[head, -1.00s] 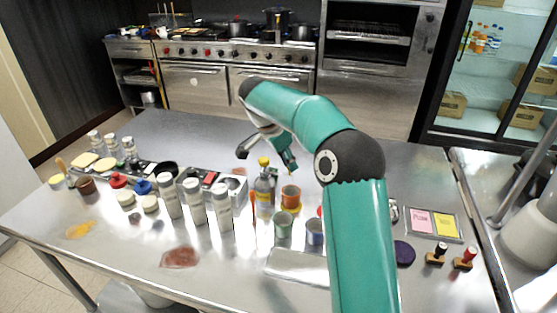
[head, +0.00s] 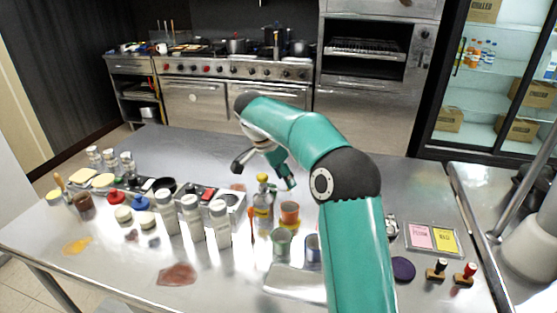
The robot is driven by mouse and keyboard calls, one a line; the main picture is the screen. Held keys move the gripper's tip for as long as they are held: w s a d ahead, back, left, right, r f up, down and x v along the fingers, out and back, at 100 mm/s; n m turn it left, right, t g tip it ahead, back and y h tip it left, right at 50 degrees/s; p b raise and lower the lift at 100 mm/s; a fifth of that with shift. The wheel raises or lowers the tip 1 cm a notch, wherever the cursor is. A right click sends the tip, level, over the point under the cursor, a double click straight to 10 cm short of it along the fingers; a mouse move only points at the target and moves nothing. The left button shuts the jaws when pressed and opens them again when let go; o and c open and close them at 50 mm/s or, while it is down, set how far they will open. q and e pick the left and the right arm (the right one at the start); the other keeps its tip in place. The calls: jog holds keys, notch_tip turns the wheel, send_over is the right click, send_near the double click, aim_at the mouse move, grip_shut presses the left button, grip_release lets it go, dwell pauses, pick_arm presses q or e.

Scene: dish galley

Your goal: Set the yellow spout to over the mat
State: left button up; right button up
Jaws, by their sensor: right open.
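The yellow spout (head: 262,178) tops a small clear bottle with a yellow band, standing upright on the steel table. My right gripper (head: 264,173) is open and empty, its fingers spread on either side of the spout in the picture. I cannot tell its exact height or depth against the bottle. A dark purple round flat piece (head: 403,269), which may be the mat, lies on the table right of my right forearm. It looks bare. My left gripper is not in view.
An orange cup (head: 289,214), a green cup (head: 281,243) and a blue cup (head: 313,247) stand near the bottle. White shakers (head: 192,216) stand left. Two stamps (head: 464,275) and a pink-and-yellow card tray (head: 432,238) lie right. The table's far side is clear.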

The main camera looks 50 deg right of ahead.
jog(key=v, duration=1.1)
jog(key=shift+r, duration=0.15)
